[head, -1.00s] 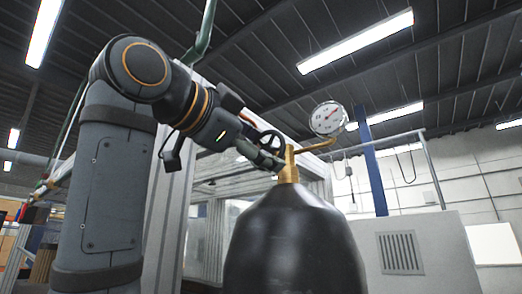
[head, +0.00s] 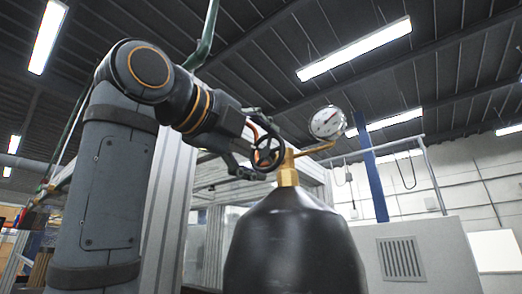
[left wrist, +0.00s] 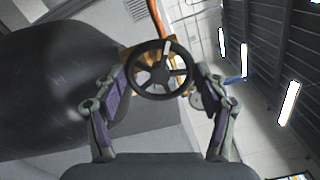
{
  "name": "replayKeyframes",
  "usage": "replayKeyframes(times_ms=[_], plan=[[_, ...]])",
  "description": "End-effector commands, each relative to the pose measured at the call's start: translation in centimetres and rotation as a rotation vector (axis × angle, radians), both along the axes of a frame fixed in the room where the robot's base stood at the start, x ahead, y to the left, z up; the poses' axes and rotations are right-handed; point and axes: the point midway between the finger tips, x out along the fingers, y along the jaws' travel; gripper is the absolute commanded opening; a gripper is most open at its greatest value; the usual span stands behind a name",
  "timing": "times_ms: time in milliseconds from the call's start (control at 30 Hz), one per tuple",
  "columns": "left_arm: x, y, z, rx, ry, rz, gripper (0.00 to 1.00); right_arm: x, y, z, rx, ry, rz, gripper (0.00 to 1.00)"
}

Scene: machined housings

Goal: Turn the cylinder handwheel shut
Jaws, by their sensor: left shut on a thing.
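The black spoked handwheel (head: 267,153) sits on the side of the brass valve (head: 288,170) at the top of the dark cylinder (head: 292,250). In the left wrist view the handwheel (left wrist: 161,69) faces the camera, with the brass valve partly hidden behind it. My left gripper (left wrist: 162,77) has one finger on each side of the wheel and is shut on its rim. In the head view my left gripper (head: 256,152) reaches the wheel from the left, with its fingers partly overlapping it. My right gripper is in neither view.
A round pressure gauge (head: 327,122) stands out to the right of the valve on a brass pipe (head: 315,149). A grey vented cabinet (head: 425,255) and a blue post (head: 371,165) stand behind on the right. An aluminium frame is behind my left arm.

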Motion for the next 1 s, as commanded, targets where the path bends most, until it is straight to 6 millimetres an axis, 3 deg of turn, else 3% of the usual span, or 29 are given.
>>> replayKeyframes(times_ms=[1000], plan=[[0.12,-0.12,-0.46,0.716,-0.507,-0.008,0.4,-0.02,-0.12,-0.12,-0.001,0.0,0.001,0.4]])
